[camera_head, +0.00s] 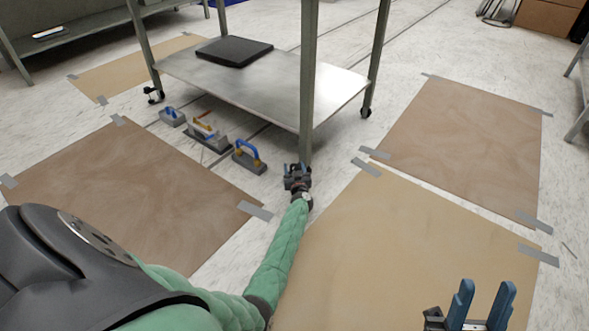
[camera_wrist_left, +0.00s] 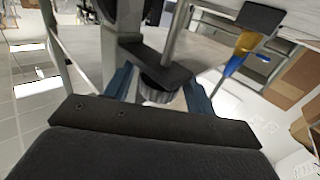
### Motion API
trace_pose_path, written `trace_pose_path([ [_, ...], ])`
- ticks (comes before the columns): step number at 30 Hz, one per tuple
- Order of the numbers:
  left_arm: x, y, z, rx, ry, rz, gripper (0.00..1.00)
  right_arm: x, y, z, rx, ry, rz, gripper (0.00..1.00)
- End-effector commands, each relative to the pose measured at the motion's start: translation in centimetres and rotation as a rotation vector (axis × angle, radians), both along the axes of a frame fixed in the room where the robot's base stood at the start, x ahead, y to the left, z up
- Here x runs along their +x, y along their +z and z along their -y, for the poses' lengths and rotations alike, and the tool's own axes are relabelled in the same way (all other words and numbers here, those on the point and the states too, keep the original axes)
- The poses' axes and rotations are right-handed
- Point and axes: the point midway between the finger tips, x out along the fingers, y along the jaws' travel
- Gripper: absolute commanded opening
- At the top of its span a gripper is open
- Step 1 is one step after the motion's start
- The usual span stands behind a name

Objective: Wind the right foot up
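A steel table (camera_head: 270,92) stands on legs with a low shelf. Its near leg (camera_head: 308,100) comes down to the floor right at my left gripper (camera_head: 297,172). In the left wrist view, a ribbed round foot (camera_wrist_left: 159,86) sits under a dark bracket (camera_wrist_left: 152,58). The blue fingers of my left gripper (camera_wrist_left: 158,92) stand apart on either side of this foot. A gap shows at the left finger; contact at the right finger is unclear. My right gripper (camera_head: 484,298) is open and empty over the tan floor sheet at the lower right.
Several grey blocks with handles stand on the floor left of the near leg, including one with a blue handle (camera_head: 249,158). A dark flat slab (camera_head: 234,51) lies on the shelf. Taped brown sheets (camera_head: 460,140) cover the floor on both sides. Other tables stand at the edges.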

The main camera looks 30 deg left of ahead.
Motion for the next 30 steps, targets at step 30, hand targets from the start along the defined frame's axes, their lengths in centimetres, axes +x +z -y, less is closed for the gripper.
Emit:
trace_pose_path([
  [30, 0.3, 0.2, 0.3, -0.005, 0.331, 0.000, 0.16, -1.7, 3.8, -0.2, 0.079, -0.019, 0.077, 0.35],
])
